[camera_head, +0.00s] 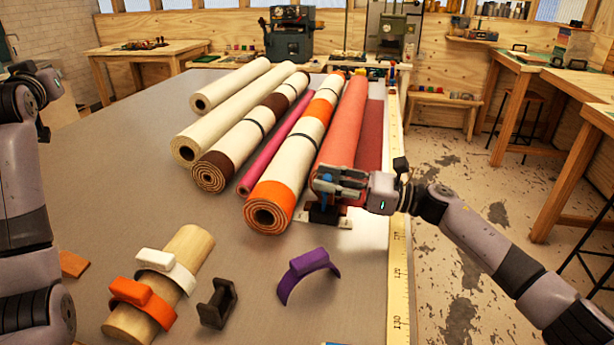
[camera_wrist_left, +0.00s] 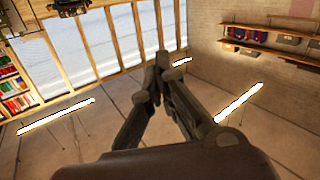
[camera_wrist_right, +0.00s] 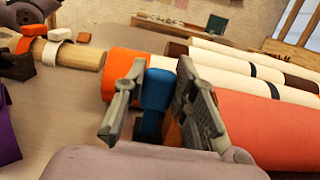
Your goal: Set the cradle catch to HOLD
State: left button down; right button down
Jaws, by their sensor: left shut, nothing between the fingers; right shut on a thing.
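My right gripper (camera_head: 336,182) is shut on a blue catch handle (camera_head: 325,203) at the near end of the coral roll (camera_head: 345,120). In the right wrist view, the blue handle (camera_wrist_right: 156,90) stands upright between the two fingers (camera_wrist_right: 162,68). Under it a dark block sits on a pale plate (camera_head: 338,222); any HOLD marking is hidden or too small to read. The roll's near end is partly hidden by the gripper.
Several other rolls lie left of the catch, the nearest a cream one with orange ends (camera_head: 283,175). A wooden cylinder (camera_head: 190,245) with orange and white clips, a dark stand (camera_head: 217,303) and a purple clip (camera_head: 308,268) lie in front. A yellow ruler (camera_head: 399,270) edges the table.

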pick_arm(q)
jog(key=w+d+f+m+g+h, duration=0.25)
jog(key=d+h, duration=0.25)
jog(key=d, duration=0.9)
jog(key=w+d+f+m+g+h, duration=0.1)
jog(key=w+d+m+h, duration=0.15)
jog(key=d+h, duration=0.75)
jog(key=s+d+f+m+g, duration=0.2)
jog(key=s+d+f+g, duration=0.15)
jog(key=d, duration=0.45)
jog(key=s+d+f+m+g+y, duration=0.1)
jog(key=s+d+f+g, duration=0.15)
jog(key=s+d, duration=0.4)
jog(key=s+d+f+m+g, duration=0.2)
jog(key=s+d+g, duration=0.1)
jog(key=d, duration=0.6)
pick_arm(e)
jog(key=shift+d, duration=0.1)
pick_arm(q)
jog(key=x, duration=1)
jog(key=shift+f, duration=0.35)
jog(key=shift+s+a+g, duration=0.1)
jog(key=shift+s+g, duration=0.05)
jog(key=shift+g, duration=0.1)
